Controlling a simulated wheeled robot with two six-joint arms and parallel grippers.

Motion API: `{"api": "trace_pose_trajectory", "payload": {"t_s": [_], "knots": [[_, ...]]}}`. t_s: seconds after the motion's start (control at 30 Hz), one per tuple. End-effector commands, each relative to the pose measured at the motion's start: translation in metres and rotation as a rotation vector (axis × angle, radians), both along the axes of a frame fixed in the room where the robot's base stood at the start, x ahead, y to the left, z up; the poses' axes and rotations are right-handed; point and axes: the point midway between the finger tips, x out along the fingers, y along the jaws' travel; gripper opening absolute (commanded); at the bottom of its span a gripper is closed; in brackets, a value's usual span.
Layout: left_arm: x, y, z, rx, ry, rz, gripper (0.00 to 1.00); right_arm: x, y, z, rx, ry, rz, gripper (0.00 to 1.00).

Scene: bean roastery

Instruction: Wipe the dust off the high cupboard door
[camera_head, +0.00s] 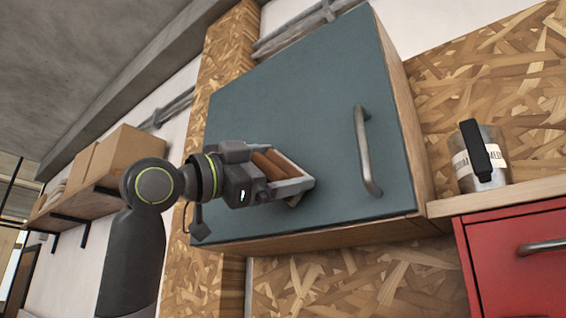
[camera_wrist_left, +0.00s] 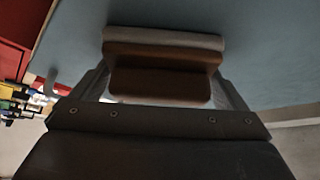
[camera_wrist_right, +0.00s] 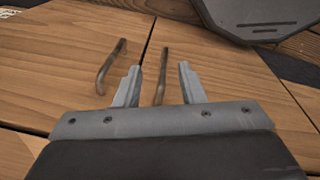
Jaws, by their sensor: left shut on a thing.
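The high cupboard door (camera_head: 290,110) is a blue-grey panel with a vertical metal handle (camera_head: 366,150) near its right edge. It also fills the top of the left wrist view (camera_wrist_left: 262,50). My left gripper (camera_head: 290,185) is shut on a brown block with a pale grey pad (camera_wrist_left: 165,62), held at the lower middle of the door. The pad faces the door and seems to touch it. No dust can be made out on the door. My right gripper (camera_wrist_right: 158,85) shows in the right wrist view, open and empty, with its fingers apart above wooden panels.
A shelf with cardboard boxes (camera_head: 125,155) is at the left. Wooden fronts with bar handles (camera_wrist_right: 110,68) show near my right gripper.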

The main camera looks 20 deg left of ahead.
Motion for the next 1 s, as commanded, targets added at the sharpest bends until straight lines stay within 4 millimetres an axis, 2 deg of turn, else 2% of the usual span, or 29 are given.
{"api": "trace_pose_trajectory", "payload": {"t_s": [0.3, 0.67, 1.0], "knots": [[0.01, 0.025, 0.0, -0.003, 0.002, 0.003, 0.77, 0.0, 0.0, 0.0, 0.0, 0.0, 0.0, 0.36], [0.016, 0.04, 0.0, -0.001, 0.003, 0.002, 0.77, 0.0, 0.0, 0.0, 0.0, 0.0, 0.0, 0.36], [0.026, 0.066, 0.0, -0.002, 0.002, 0.003, 0.77, 0.0, 0.0, 0.0, 0.0, 0.0, 0.0, 0.36]]}}
